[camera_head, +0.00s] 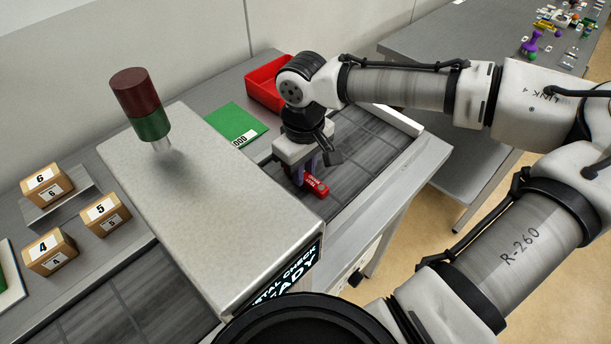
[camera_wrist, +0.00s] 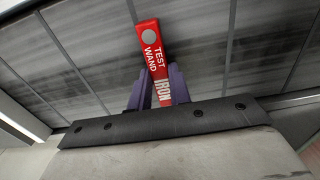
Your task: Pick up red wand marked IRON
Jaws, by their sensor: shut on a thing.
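The red wand (camera_wrist: 150,45) has white lettering "TEST WAND IRON" and a pale round spot near its far end. In the wrist view my gripper (camera_wrist: 158,88) has its two purple fingers shut on the wand, one on each side of the lettered part. In the head view the wand (camera_head: 319,188) shows as a red piece under my gripper (camera_head: 306,178), low over or on the dark belt. I cannot tell whether it touches the belt. The wand's near end is hidden by my gripper.
The grey metal check hood (camera_head: 215,200) stands close left of my gripper, with a red and green signal light (camera_head: 145,108) on top. A red bin (camera_head: 268,84) and a green card (camera_head: 236,124) lie behind. Numbered blocks (camera_head: 50,250) stand at left. The belt (camera_head: 375,145) is clear to the right.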

